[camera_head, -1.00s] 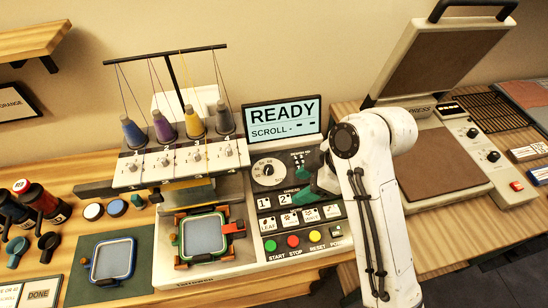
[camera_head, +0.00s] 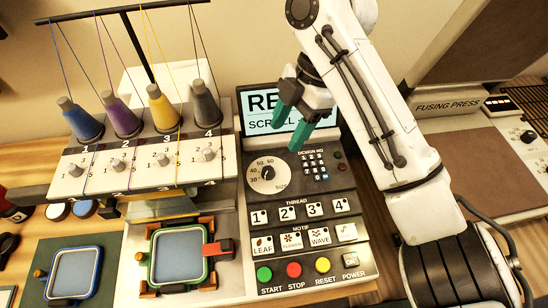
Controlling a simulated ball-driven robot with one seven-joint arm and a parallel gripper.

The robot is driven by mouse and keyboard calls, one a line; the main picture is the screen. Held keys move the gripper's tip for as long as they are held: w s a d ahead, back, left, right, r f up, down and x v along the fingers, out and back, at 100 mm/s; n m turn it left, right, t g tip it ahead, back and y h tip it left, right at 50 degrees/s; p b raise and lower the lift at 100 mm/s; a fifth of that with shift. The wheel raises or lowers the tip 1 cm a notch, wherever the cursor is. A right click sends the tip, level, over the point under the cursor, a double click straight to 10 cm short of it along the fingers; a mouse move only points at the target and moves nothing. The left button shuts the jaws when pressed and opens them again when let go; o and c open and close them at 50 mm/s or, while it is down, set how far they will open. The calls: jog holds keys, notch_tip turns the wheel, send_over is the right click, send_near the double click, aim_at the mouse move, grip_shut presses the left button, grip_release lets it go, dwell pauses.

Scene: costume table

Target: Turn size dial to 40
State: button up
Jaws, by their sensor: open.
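The size dial (camera_head: 268,174) is a dark round knob on a white scale plate, at the upper left of the machine's control panel (camera_head: 300,245). Printed numbers 30, 40, 50 and 60 show around it. The knob's exact setting is too small to tell. My gripper (camera_head: 288,132) has two green fingers, spread apart with nothing between them. It is above and a little right of the dial in the picture, apart from it. The fingers cover part of the display (camera_head: 262,112), where "RE" and "SCROLL" can be read.
A keypad (camera_head: 313,165) sits right of the dial, with thread buttons (camera_head: 287,213) below. Coloured buttons (camera_head: 294,270) line the front. Thread cones (camera_head: 122,118) and the hooped frame (camera_head: 179,255) are at left. A fusing press (camera_head: 462,150) stands at right, behind my arm.

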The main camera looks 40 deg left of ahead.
aim_at(269, 170)
jog(key=x, duration=1)
jog(key=shift+s+f, duration=0.1)
jog(key=shift+f, duration=0.15)
jog(key=c, duration=1)
